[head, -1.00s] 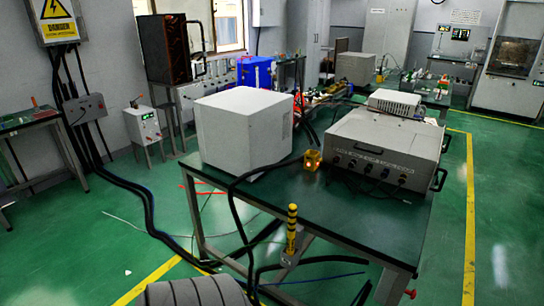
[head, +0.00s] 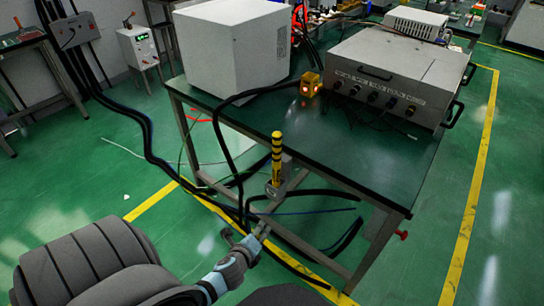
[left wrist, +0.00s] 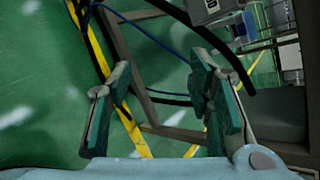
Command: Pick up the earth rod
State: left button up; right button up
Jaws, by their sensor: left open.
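A yellow rod with black bands (head: 277,157), which looks like the earth rod, stands upright in a small grey holder (head: 276,188) at the front edge of the green-topped table (head: 240,135). My left gripper (head: 247,233) is below and slightly left of the rod, in front of the table, apart from it. In the left wrist view the left gripper (left wrist: 165,85) is open, with nothing between its fingers. The rod cannot be made out there. My right gripper is not in view.
Thick black cables (head: 238,170) loop from the tabletop to the floor close to the left gripper. On the table are a white box (head: 225,50), a small yellow block with glowing lights (head: 310,84) and a grey instrument case (head: 400,75).

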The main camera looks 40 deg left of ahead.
pick_arm(q)
jog(key=w+r+m+t+y+b, duration=0.1)
jog(key=w+r+m+t, duration=0.15)
jog(key=r, duration=0.25)
jog(key=w+r+m+t, duration=0.1)
jog(key=w+r+m, duration=0.2)
jog(key=r, duration=0.2)
jog(key=m+t+y+b, duration=0.1)
jog(key=m+t+y, duration=0.15)
jog(key=m, duration=0.25)
send_near(276, 145)
jog(key=b+x, duration=0.3)
jog(key=x, duration=0.8)
jog(key=shift+w+a, duration=0.15)
jog(key=shift+w, duration=0.1)
jog(key=shift+s, duration=0.1)
grip_shut()
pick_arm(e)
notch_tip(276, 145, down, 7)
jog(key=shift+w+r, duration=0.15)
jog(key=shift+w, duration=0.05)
